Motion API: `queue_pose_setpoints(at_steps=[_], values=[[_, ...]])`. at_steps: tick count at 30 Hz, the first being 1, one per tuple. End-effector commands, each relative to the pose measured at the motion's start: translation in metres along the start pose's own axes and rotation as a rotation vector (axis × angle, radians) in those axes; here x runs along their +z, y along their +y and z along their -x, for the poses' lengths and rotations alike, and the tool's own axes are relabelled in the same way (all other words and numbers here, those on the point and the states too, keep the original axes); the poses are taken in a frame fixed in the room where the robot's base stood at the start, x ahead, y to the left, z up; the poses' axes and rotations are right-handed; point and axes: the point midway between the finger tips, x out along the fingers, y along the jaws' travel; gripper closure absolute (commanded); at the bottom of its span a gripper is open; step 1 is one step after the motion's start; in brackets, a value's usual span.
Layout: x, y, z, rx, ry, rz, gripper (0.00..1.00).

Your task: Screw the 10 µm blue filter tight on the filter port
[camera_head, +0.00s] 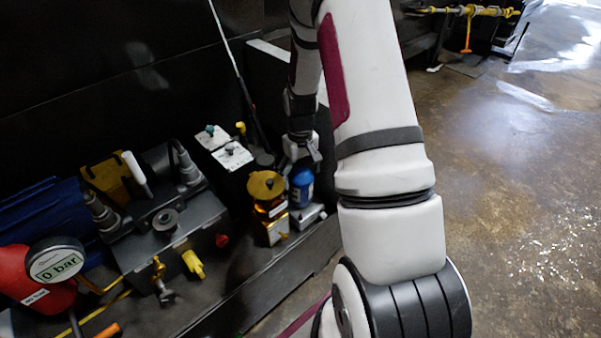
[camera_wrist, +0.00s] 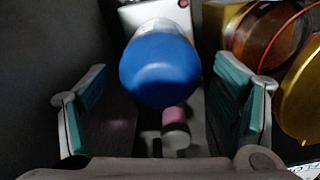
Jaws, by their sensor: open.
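The blue filter (camera_head: 301,188) stands upright on a small grey block (camera_head: 308,216) beside a gold-topped unit. My gripper (camera_head: 303,158) is just above it, pointing down, with its fingers spread. In the wrist view the filter's rounded blue end (camera_wrist: 160,68) shows between and a little beyond the teal-padded fingers of my gripper (camera_wrist: 165,100). The jaws are open, with a gap on both sides of the filter. The filter's lower end and the port's thread are hidden, so I cannot tell how tightly it sits.
The gold-topped amber unit (camera_head: 267,190) stands close to the left of the blue filter. White boxes (camera_head: 231,155) stand behind it. A pressure gauge (camera_head: 56,262) reading 0 bar and yellow valves (camera_head: 194,264) lie further left. The floor at right is clear.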

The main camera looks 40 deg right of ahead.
Motion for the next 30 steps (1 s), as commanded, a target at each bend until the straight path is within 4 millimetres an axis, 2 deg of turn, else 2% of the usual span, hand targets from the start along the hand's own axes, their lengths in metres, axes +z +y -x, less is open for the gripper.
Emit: queue_pose_setpoints(at_steps=[2,9,10,11,15,19,25,30], values=[[0.0000,-0.0001,-0.0002,0.000,0.000,-0.001,0.18],[0.0000,-0.0001,-0.0003,0.000,-0.001,-0.003,0.67],[0.0000,-0.0001,-0.0003,0.000,-0.001,-0.004,0.67],[-0.0003,0.0000,0.0001,0.000,0.000,-0.004,0.43],[-0.0003,0.0000,0.0000,0.000,0.000,-0.005,0.72],[-0.0005,-0.0006,-0.0005,0.001,0.000,-0.083,0.72],[-0.0002,-0.0005,-0.0007,0.001,-0.001,-0.374,0.72],[0.0001,0.0000,-0.0006,0.000,-0.001,-0.460,0.72]])
